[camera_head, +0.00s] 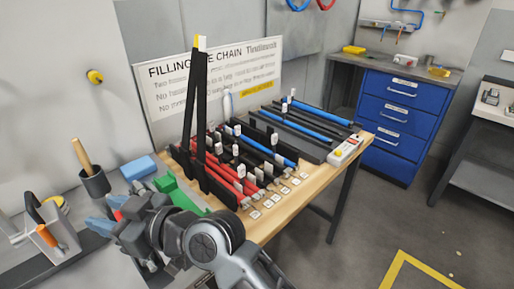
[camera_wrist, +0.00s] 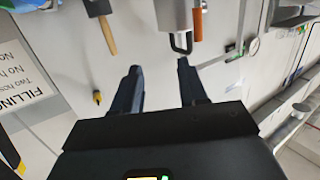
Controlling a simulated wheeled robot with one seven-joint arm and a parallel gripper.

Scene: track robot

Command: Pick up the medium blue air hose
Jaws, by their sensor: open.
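Several hoses lie in rows on a wooden table in the head view, in red, black and blue, many with white tags. One blue hose (camera_head: 268,148) lies in the middle of the rows. Another blue hose (camera_head: 306,129) lies farther back, and a third blue hose (camera_head: 322,114) lies near the far edge. I cannot tell which is the medium one. My gripper (camera_head: 107,214) is left of the table, apart from the hoses. In the wrist view my gripper (camera_wrist: 160,86) is open with nothing between its fingers, and no table hose shows there.
Two tall black posts (camera_head: 194,125) rise among the hoses on the wooden table (camera_head: 268,226). A sign (camera_head: 215,78) stands behind. A dark cup with a wooden-handled tool (camera_head: 94,181) and a blue block (camera_head: 138,168) are near my gripper. A blue drawer cabinet (camera_head: 390,115) stands right, with open floor before it.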

